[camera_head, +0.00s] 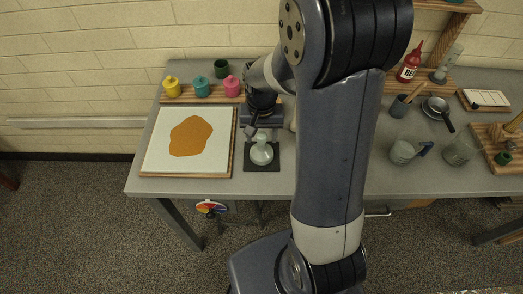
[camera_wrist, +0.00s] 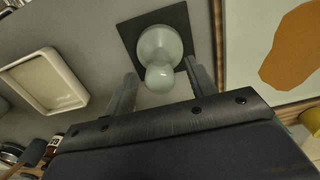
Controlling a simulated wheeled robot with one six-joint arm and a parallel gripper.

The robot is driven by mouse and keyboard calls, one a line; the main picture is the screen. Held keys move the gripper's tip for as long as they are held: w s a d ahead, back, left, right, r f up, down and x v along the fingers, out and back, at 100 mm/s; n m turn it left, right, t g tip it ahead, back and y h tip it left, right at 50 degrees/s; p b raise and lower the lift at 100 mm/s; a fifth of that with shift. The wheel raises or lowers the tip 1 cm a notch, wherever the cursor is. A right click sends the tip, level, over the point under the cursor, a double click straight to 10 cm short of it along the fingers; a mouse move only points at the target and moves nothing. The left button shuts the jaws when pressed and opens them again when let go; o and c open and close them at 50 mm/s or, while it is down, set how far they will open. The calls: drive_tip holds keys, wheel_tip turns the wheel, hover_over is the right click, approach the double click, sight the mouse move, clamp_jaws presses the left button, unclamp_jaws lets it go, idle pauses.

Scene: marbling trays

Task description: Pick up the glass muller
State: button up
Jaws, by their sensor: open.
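The glass muller (camera_head: 261,152) is pale green glass with a round knob on a wider base. It stands upright on a dark square mat (camera_head: 247,165) on the grey table. My gripper (camera_head: 257,131) is open just above and behind the muller in the head view. In the wrist view the muller (camera_wrist: 160,58) shows near the top centre, its knob between the tips of my gripper (camera_wrist: 162,80). The fingers stand apart on either side of the knob, and I cannot tell whether they touch it. The mat (camera_wrist: 128,28) shows behind it.
A framed white panel (camera_head: 152,150) with an orange patch lies left of the mat. Yellow, teal and pink jars (camera_head: 232,87) stand behind it. A shallow cream tray (camera_wrist: 76,90) lies on the other side. Right of my arm are jugs (camera_head: 403,152), a red bottle (camera_head: 409,68) and a pan.

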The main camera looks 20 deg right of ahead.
drive_tip(key=shift+f, duration=1.1)
drive_tip(key=shift+c, duration=0.3)
clamp_jaws()
